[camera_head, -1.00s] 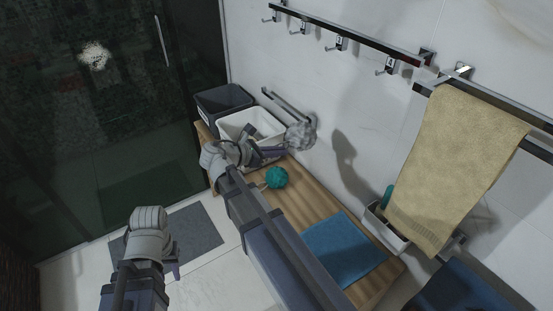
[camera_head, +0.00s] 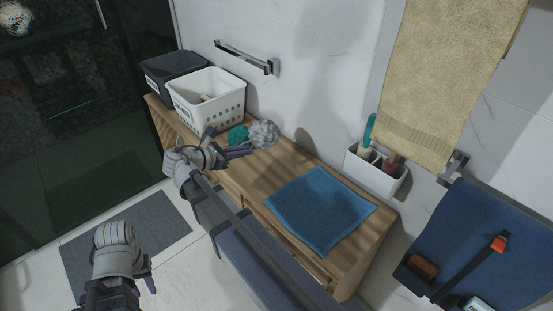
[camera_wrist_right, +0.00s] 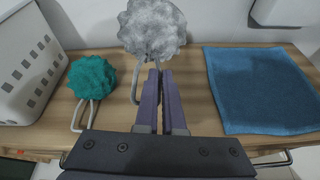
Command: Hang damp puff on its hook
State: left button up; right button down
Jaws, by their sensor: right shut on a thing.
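A grey puff (camera_head: 263,133) is at the tip of my right gripper (camera_head: 236,152). In the right wrist view, the grey puff (camera_wrist_right: 152,27) has a pale cord loop, and the nearly closed fingers (camera_wrist_right: 160,75) are shut on that loop. A teal puff (camera_head: 238,136) with its own loop lies on the wooden bench beside it, left of the fingers in the right wrist view (camera_wrist_right: 92,77). My left gripper (camera_head: 148,282) is low at the left, away from the bench; its jaws are not clear. No hook shows now. Which puff is damp I cannot tell.
A white basket (camera_head: 207,98) and a dark basket (camera_head: 172,66) stand at the bench's far end. A blue cloth (camera_head: 318,210) lies on the bench (camera_head: 262,185). A wall bar (camera_head: 245,57), yellow towel (camera_head: 440,80) and white caddy (camera_head: 372,176) are on the wall.

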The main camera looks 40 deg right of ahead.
aim_at(246, 179)
jog(key=shift+f, duration=0.1)
notch_tip(246, 179, down, 10)
jog(key=b, duration=0.9)
jog(key=shift+r, duration=0.25)
jog(key=shift+f+b, duration=0.2)
jog(key=shift+b, duration=0.2)
jog(key=c, duration=1)
grip_release()
jog(key=shift+r, duration=0.1)
